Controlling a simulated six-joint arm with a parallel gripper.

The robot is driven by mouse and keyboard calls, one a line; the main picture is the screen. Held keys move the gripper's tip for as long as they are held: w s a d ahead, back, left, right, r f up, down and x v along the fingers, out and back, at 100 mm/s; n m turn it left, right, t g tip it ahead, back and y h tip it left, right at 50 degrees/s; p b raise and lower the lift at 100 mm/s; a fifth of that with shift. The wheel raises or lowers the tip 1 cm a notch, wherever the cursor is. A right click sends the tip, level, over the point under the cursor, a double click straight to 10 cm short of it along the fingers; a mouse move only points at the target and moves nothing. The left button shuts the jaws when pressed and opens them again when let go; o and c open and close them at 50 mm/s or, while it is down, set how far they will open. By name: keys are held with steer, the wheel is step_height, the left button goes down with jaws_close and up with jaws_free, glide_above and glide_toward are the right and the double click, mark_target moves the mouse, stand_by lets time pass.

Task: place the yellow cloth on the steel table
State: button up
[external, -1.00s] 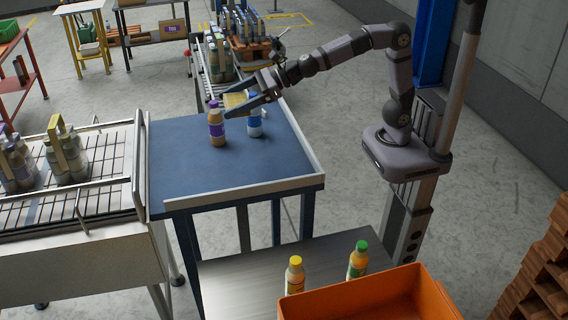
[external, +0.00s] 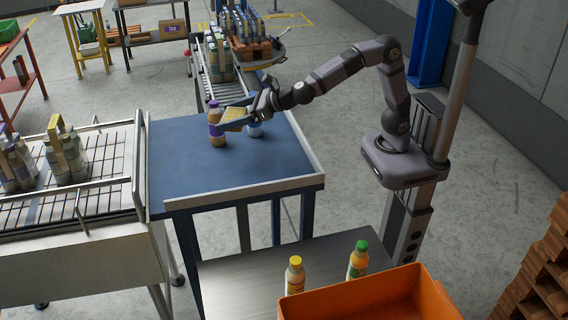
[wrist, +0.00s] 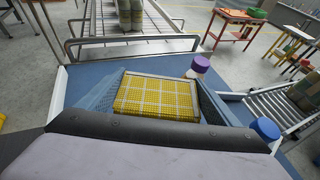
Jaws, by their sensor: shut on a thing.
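The yellow cloth (wrist: 155,97), checked with pale lines, sits between the two fingers of my gripper (wrist: 158,80) in the wrist view. My gripper is shut on it. In the external view the yellow cloth (external: 232,114) shows small and partly hidden at my gripper (external: 228,119), over the far part of the blue-topped table (external: 215,170). The steel table (external: 235,285) is the bare grey metal top at the bottom, nearer the camera and well away from my gripper.
A purple-capped bottle (external: 215,128) stands close beside my gripper; a blue-capped bottle (external: 254,130) is partly hidden behind it. A yellow-capped bottle (external: 294,275), a green-capped bottle (external: 358,260) and an orange crate (external: 400,290) are at the steel table's right. Its left part is clear.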

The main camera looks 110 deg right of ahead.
mark_target(233, 156)
step_height(233, 156, down, 14)
steer(key=b, duration=0.2)
steer(key=shift+r+b, duration=0.2)
steer(key=shift+b, duration=0.2)
steer(key=shift+f, duration=0.2)
steer(key=o, duration=0.9)
steer(key=shift+r, duration=0.1)
steer(key=shift+r, duration=0.15)
steer(key=b+v, duration=0.1)
steer(key=v, duration=1.1)
